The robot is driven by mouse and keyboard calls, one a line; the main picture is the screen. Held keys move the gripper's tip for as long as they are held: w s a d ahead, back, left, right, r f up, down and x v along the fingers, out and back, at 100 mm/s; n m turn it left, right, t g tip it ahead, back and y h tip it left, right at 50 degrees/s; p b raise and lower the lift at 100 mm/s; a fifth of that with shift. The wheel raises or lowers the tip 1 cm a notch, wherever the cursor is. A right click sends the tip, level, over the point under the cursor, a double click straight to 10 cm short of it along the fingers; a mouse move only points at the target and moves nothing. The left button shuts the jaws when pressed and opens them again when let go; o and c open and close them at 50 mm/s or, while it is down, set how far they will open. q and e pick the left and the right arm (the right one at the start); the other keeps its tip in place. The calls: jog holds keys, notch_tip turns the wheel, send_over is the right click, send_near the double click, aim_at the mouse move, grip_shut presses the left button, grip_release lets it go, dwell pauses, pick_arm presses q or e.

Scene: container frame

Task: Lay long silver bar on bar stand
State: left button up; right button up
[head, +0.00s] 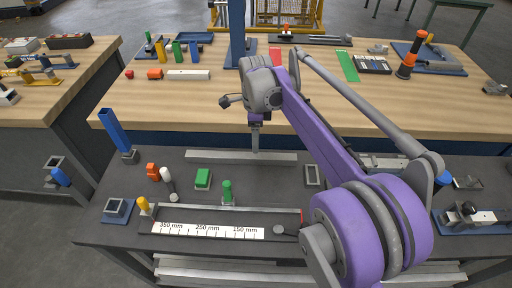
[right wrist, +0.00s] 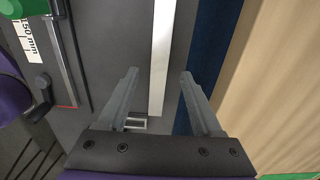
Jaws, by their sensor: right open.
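The long silver bar (head: 215,156) lies flat on the dark bench top, along its back edge; in the right wrist view (right wrist: 161,50) it runs upright in the picture, between the fingers' lines. My right gripper (head: 255,146) is open, pointing down over the middle of the bar. In the right wrist view its two fingers (right wrist: 159,74) are spread with nothing clasped; whether they are level with the bar is unclear. Which object is the bar stand I cannot tell for sure. My left gripper is not in view.
A ruler fixture (head: 210,231) lies at the bench's front. A wooden table (head: 200,95) is behind.

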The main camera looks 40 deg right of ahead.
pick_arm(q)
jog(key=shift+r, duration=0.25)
pick_arm(e)
jog(key=shift+r, duration=2.4)
